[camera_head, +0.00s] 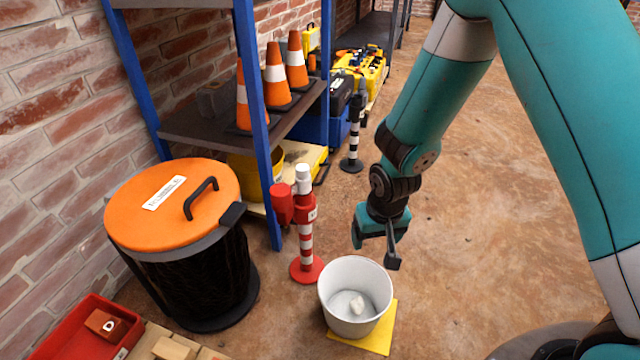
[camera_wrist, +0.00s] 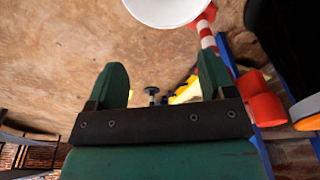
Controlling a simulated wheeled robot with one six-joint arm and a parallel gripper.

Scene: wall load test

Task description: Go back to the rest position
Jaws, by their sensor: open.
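My gripper (camera_head: 375,245) hangs at the end of the teal arm, just above and to the right of a white bucket (camera_head: 330,296). It is open, with nothing between its fingers; in the wrist view the two green fingers (camera_wrist: 162,88) stand apart over bare floor. The bucket stands on a yellow mat (camera_head: 378,345) and holds a small pale lump (camera_head: 357,306). The bucket's rim also shows at the top of the wrist view (camera_wrist: 168,12).
A red-and-white post (camera_head: 306,240) stands behind the bucket. A black bin with an orange lid (camera_head: 150,225) stands left. A blue-framed shelf (camera_head: 190,130) holds traffic cones (camera_head: 275,75). A red tray (camera_head: 65,345) is at lower left. The floor to the right is clear.

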